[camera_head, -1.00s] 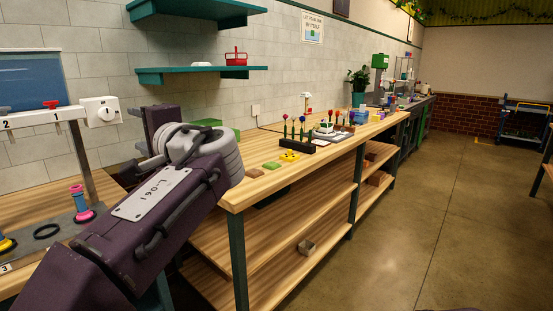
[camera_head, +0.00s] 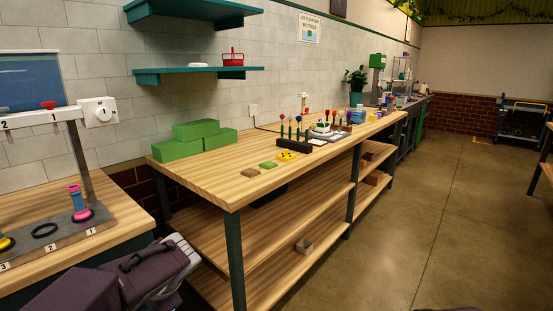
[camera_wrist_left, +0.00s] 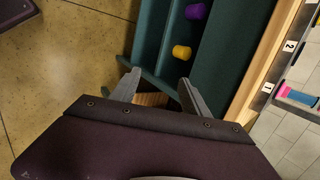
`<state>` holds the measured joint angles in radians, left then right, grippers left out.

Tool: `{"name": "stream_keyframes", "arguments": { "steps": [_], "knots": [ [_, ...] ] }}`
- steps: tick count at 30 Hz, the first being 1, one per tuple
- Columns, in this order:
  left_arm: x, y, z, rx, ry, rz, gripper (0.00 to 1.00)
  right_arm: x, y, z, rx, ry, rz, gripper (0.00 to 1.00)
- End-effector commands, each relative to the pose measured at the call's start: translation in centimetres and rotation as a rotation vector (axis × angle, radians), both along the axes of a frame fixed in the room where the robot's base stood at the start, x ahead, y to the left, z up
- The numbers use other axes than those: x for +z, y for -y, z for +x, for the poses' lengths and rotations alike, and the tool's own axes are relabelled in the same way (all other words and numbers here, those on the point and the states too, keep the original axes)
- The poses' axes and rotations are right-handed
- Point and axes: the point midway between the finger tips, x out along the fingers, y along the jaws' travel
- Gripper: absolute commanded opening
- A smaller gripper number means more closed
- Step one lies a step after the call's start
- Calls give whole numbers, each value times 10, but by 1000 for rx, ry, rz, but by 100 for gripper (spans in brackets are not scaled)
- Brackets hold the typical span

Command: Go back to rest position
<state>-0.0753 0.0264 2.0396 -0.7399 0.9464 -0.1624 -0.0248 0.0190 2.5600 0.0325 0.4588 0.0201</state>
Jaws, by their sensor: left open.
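My right gripper does not show in either view.
Green blocks (camera_head: 195,139) lie on the bench, with a black flower rack (camera_head: 294,146) farther along. A station with a pink and blue piece (camera_head: 78,203) stands left. A yellow cup (camera_wrist_left: 181,52) and a purple cup (camera_wrist_left: 196,11) sit in the teal rack.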

Motion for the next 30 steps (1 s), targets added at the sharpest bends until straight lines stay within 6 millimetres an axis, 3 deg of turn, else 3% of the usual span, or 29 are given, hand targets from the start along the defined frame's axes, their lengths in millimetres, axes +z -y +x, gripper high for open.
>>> {"name": "stream_keyframes", "arguments": {
  "steps": [1,3,9,12,13,15,20,27,30],
  "knots": [
    [-30,10,-21,46,-40,-88,54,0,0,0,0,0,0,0],
    [-66,28,-49,120,-77,-211,54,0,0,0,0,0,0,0],
    [-134,85,-117,392,-118,-511,54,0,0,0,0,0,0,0],
    [-153,113,-133,582,-62,-655,54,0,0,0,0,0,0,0],
    [-151,118,-117,623,9,-700,54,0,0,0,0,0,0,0],
    [-111,117,-117,617,5,-693,54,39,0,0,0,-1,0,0],
    [-59,117,-117,614,3,-690,54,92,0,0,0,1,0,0],
    [46,117,-117,612,2,-690,54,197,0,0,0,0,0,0],
    [79,117,-117,612,2,-690,54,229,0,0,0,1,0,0]
  ]
}}
